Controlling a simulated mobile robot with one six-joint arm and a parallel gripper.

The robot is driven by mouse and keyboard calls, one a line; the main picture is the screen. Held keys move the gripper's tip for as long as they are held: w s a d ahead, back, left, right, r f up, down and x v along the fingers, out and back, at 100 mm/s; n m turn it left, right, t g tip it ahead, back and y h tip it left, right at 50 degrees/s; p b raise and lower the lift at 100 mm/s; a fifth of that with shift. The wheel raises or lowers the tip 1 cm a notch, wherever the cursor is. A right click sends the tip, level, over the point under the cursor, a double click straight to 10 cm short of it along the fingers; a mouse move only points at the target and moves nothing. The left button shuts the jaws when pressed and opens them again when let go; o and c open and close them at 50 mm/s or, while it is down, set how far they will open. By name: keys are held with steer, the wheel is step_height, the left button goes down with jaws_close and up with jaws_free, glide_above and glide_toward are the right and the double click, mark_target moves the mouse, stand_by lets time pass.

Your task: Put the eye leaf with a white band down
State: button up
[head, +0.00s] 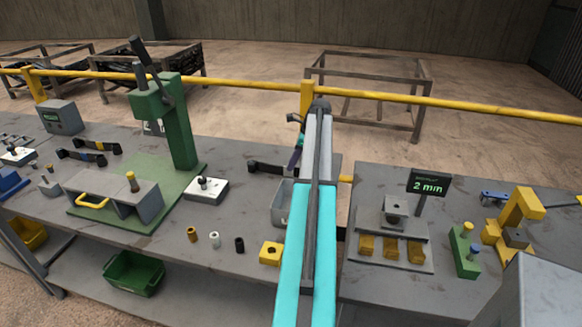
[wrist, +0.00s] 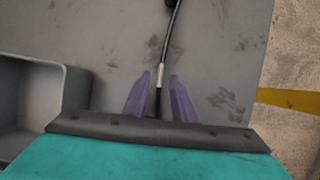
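The eye leaf with a white band (wrist: 165,50) is a thin dark curved strip in the wrist view. Its white band (wrist: 159,76) lies between the fingertips, and its far end reaches the top edge. In the head view, the dark leaf (head: 268,167) extends left from my gripper (head: 295,158), at or close above the bench top; any contact is unclear. My gripper (wrist: 160,75) has two purple fingers either side of the leaf, with a visible gap on both sides, so it looks open. The leaf's near end is partly hidden by my gripper.
A grey bin (wrist: 72,95) stands left of my gripper in the wrist view. The bench (head: 230,170) also carries a green press (head: 178,125) and small bushings. A second bench (head: 375,180) stands right across a gap. A yellow rail (head: 240,86) runs behind.

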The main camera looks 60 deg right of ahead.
steer(key=b+v, duration=0.1)
steer(key=v, duration=0.7)
steer(key=shift+r, duration=0.25)
stand_by(0.5)
